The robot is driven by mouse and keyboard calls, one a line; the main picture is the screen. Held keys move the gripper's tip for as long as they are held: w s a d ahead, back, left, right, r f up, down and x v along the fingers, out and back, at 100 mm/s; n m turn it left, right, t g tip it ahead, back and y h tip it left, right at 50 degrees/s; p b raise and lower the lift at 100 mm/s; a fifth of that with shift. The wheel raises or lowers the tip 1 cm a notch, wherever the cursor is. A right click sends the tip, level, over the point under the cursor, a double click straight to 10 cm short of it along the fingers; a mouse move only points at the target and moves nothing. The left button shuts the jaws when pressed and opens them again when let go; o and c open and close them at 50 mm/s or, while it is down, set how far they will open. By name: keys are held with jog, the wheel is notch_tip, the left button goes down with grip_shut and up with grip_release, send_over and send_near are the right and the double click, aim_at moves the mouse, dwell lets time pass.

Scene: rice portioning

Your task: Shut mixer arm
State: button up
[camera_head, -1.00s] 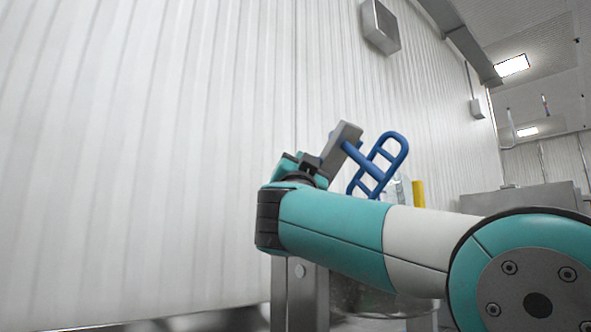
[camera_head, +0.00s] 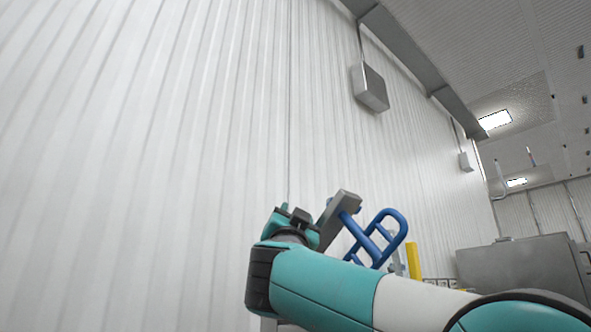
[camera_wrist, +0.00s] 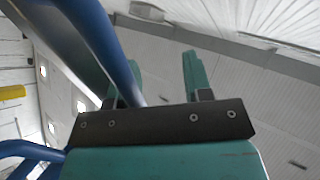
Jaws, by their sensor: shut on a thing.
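My gripper (camera_head: 296,214) is beside the bar's lower part. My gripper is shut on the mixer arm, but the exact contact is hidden. The mixer's lower body is out of view.
A white ribbed wall (camera_head: 150,150) stands behind and to the left. A yellow post (camera_head: 413,261) stands right of the paddle, and a grey metal cabinet (camera_head: 515,268) is farther right. A grey box (camera_head: 370,88) hangs on the wall above.

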notch_tip(320, 180, up, 18)
jog(key=p, duration=1)
jog(key=shift+s+f, duration=0.1)
